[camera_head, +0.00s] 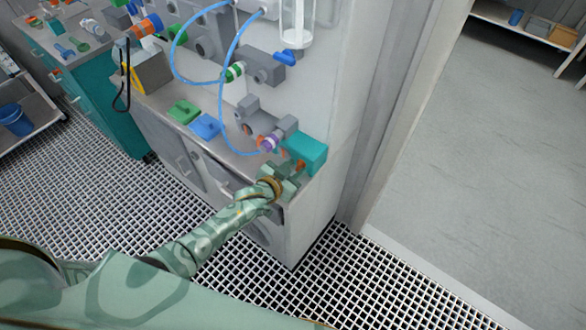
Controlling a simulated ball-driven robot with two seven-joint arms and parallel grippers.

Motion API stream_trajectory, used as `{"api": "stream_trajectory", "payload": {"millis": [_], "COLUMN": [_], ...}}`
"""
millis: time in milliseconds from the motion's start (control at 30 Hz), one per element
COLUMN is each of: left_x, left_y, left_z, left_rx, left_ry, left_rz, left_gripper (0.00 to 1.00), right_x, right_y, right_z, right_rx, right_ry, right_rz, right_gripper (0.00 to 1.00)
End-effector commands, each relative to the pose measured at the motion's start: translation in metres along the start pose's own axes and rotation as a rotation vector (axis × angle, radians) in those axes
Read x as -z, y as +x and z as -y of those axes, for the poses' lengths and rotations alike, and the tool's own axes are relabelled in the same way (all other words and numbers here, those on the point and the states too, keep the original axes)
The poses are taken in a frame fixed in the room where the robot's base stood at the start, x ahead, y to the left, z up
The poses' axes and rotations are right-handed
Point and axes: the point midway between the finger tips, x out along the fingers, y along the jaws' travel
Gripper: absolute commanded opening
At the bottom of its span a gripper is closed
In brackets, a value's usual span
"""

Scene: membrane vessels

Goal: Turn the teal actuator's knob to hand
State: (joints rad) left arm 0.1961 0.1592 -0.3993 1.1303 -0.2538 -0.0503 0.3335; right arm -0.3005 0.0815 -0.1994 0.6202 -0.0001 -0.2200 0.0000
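The teal actuator (312,150) is a box mounted at the right end of the bench, against the pale panel. A small orange-red part (301,165), which seems to be its knob, shows at its lower front. My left gripper (294,174) is right at this part, just below and in front of the actuator. Its fingers partly hide the knob. They are too small to tell whether they are open or shut, or whether they touch it. My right gripper is not in view.
A purple-and-white fitting (268,142) with a blue hose sits close left of the actuator. Green (184,111) and blue (206,126) blocks lie on the bench top. A wall edge stands right of the bench. The grid floor (390,280) in front is clear.

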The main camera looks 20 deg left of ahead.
Motion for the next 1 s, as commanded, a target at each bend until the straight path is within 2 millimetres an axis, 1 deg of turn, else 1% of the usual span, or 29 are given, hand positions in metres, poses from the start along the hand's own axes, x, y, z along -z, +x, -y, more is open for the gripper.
{"api": "stream_trajectory", "payload": {"millis": [33,333,467,567,800,900,1000], "left_x": [0.003,0.001,0.001,0.003,0.004,0.003,0.003], "left_y": [0.001,0.0,-0.01,-0.028,-0.094,-0.119,-0.138], "left_z": [-0.003,-0.002,-0.002,-0.002,-0.002,-0.003,-0.003], "left_rx": [-0.004,-0.003,-0.003,-0.003,-0.004,-0.005,-0.005], "left_ry": [-0.002,-0.001,0.0,0.0,0.0,0.0,0.0], "left_rz": [-0.005,-0.002,0.0,0.0,-0.001,0.0,-0.001], "left_gripper": [0.33,0.33,0.33,0.33,0.33,0.33,0.33], "right_x": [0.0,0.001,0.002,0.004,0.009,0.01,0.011], "right_y": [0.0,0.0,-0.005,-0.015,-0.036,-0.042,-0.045], "right_z": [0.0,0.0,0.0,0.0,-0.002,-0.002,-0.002], "right_rx": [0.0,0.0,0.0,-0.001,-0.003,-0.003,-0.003], "right_ry": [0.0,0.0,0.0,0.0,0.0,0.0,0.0], "right_rz": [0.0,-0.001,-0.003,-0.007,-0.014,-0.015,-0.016], "right_gripper": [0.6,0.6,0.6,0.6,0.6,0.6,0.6]}}
